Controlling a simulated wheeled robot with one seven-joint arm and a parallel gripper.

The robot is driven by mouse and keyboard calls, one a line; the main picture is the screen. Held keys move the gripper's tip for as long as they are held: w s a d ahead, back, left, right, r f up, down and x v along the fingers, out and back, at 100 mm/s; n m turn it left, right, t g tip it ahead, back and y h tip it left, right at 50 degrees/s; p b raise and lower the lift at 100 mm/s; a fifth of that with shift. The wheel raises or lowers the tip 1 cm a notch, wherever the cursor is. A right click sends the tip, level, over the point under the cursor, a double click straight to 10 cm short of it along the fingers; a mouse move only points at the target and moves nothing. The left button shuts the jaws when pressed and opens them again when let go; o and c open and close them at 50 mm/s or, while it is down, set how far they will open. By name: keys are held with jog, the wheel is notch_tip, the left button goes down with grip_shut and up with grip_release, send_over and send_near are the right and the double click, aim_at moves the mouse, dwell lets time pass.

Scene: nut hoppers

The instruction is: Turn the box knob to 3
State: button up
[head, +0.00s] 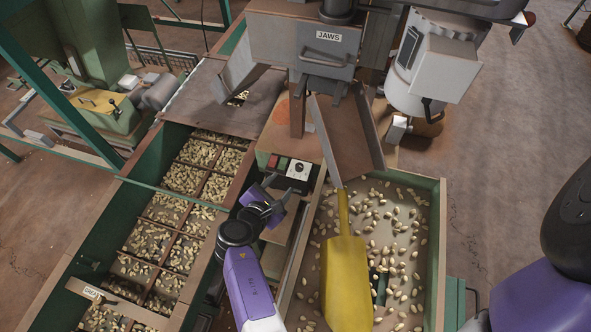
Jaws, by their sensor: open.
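The control box (285,172) stands under the machine labelled JAWS, with red and green buttons at its left. Its knob (299,168) is a small dark knob on a white dial plate at the box's right end. The dial numbers and the knob's setting are too small to read. My gripper (276,191) is purple and dark, just below and to the left of the knob, close to the box's front. It is open and appears apart from the knob. My wrist partly hides its fingers.
A yellow scoop (346,270) lies in the right tray (437,235) among scattered nuts. A metal chute (345,140) slopes down just right of the box. A divided green bin (150,150) of nuts stands at left. The JAWS hopper (320,60) overhangs behind.

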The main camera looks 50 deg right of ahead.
aim_at(297, 169)
jog(key=shift+s+d+f+n+g+h, duration=0.1)
jog(key=shift+d+f+n+g+h, duration=0.15)
jog(key=shift+d+n, duration=0.75)
jog(key=shift+w+d+f+n+g+h, duration=0.15)
jog(key=shift+d+n+h, duration=0.2)
jog(key=shift+d, duration=1.15)
jog(key=shift+s+d+f+n+g+h, duration=0.2)
jog(key=shift+d+n, duration=0.55)
jog(key=shift+d, duration=0.5)
grip_shut()
